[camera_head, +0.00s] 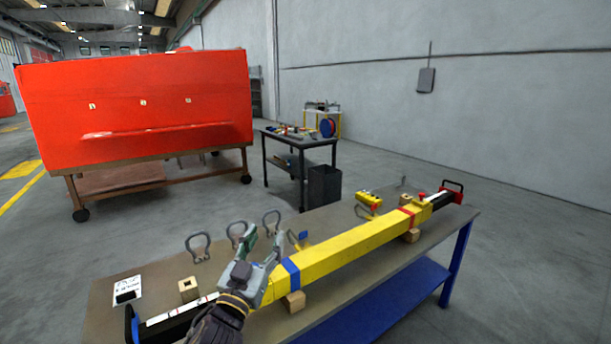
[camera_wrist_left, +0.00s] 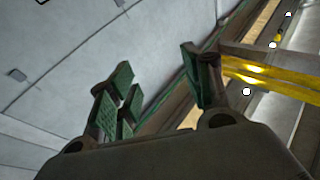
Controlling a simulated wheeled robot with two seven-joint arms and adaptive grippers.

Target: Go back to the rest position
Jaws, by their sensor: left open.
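My left gripper (camera_head: 264,243) is above the near-left part of the workbench in the head view, its fingers pointing up and away. It is open, and nothing shows between its green-padded fingers (camera_wrist_left: 160,85) in the left wrist view. In the head view it overlaps the long yellow beam (camera_head: 350,244), which rests on wooden blocks on the bench; I cannot tell the gap between them. The beam has a blue band, a red band and black handled ends. My right gripper is not in view.
The workbench (camera_head: 130,272) holds several grey shackles (camera_head: 198,245), a wooden block (camera_head: 188,288), a white card (camera_head: 127,289) and a yellow device (camera_head: 369,199). The floor at right is clear.

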